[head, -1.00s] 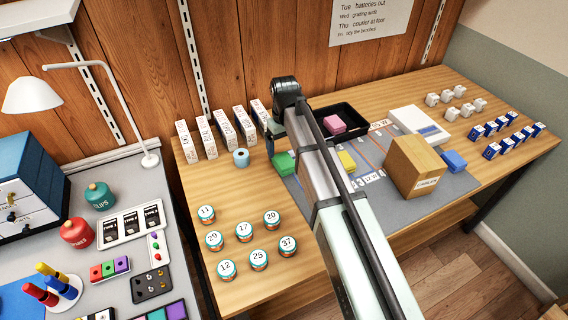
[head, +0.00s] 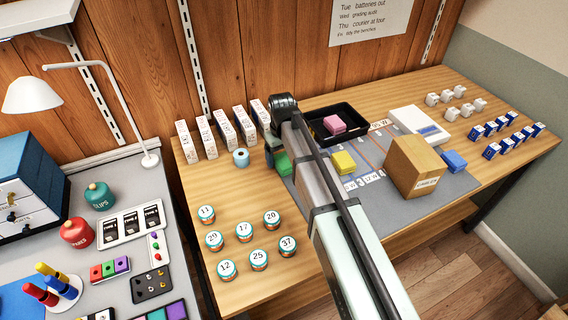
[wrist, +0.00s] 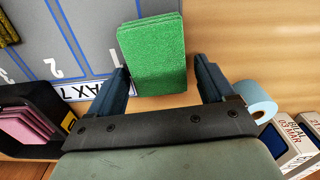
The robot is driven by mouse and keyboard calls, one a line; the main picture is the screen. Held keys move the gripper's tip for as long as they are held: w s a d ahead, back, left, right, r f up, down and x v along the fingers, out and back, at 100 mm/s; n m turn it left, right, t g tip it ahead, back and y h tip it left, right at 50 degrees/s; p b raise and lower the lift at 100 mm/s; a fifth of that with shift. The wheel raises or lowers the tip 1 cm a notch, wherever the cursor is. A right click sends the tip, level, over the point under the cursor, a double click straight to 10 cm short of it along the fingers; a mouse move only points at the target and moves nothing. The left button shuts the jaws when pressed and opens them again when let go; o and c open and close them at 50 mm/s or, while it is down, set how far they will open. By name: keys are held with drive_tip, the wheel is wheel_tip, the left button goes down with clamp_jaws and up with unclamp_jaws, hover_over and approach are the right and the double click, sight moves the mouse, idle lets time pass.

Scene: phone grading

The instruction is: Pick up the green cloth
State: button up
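The green cloth (wrist: 152,55) is a folded stack lying partly on the grey mat and partly on the wood. In the head view the cloth (head: 283,165) shows only in part beside my arm. My gripper (wrist: 162,78) is open, with one finger on each side of the cloth's near end in the wrist view. The left finger is close to the cloth's edge; a wider gap shows at the right finger. I see no grip on it.
A black tray (head: 361,116) with pink cloths (head: 334,124) is close by. A blue roll (head: 241,157) and white boxes (head: 227,130) stand left of the gripper in the head view. A yellow cloth (head: 344,161) and a cardboard box (head: 412,167) are to the right.

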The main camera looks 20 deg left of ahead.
drive_tip(key=c, duration=0.9)
